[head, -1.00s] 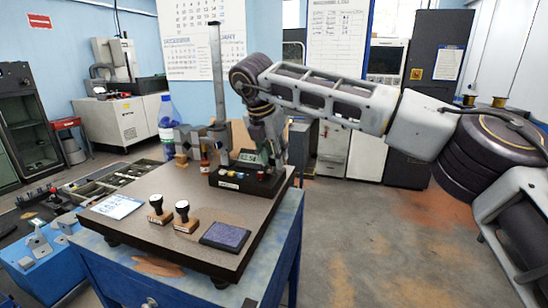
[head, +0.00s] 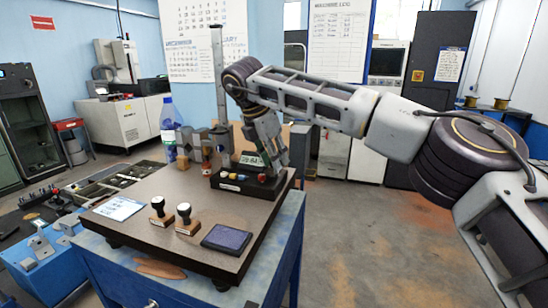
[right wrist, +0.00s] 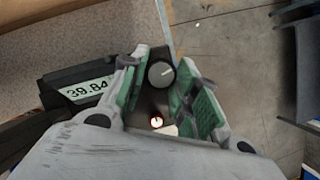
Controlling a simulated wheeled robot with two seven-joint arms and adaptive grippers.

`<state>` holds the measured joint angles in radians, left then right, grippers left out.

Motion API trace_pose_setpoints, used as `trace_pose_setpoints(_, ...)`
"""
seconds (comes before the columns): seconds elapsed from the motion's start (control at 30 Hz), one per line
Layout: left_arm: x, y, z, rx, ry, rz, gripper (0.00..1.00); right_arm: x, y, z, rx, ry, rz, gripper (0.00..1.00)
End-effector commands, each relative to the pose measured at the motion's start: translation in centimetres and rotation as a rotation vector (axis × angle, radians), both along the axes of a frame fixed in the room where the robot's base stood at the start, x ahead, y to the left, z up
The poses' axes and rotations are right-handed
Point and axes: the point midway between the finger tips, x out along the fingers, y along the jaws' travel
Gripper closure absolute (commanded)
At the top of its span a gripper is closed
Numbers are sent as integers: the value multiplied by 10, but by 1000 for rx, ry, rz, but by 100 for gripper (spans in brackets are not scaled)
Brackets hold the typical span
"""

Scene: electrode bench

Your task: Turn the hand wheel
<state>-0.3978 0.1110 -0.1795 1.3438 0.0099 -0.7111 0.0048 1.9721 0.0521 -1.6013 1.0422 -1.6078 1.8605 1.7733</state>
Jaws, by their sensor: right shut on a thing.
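The black instrument base (head: 228,184) stands at the back right of the dark bench plate, with a tall grey column and a lit digital display (head: 251,160). In the right wrist view the display (right wrist: 88,90) reads about 39.84. The hand wheel (right wrist: 160,73), a round grey knob with a pale mark, shows there between the green-padded fingers. My right gripper (head: 276,166) reaches down to the instrument's right end and is shut on the wheel. In the head view the gripper hides the wheel. My left gripper is not in view.
Two stamps (head: 184,219), a dark blue pad (head: 226,238) and a printed card (head: 119,208) lie on the front of the plate (head: 150,240). A blue-capped bottle (head: 168,130) and metal blocks stand behind. Open floor lies to the right of the bench.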

Motion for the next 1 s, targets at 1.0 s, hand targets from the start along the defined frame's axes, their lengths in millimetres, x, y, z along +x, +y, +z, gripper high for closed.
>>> trace_pose_setpoints(1.0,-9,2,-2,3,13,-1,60,-6,8,25,1,-3,1,48)
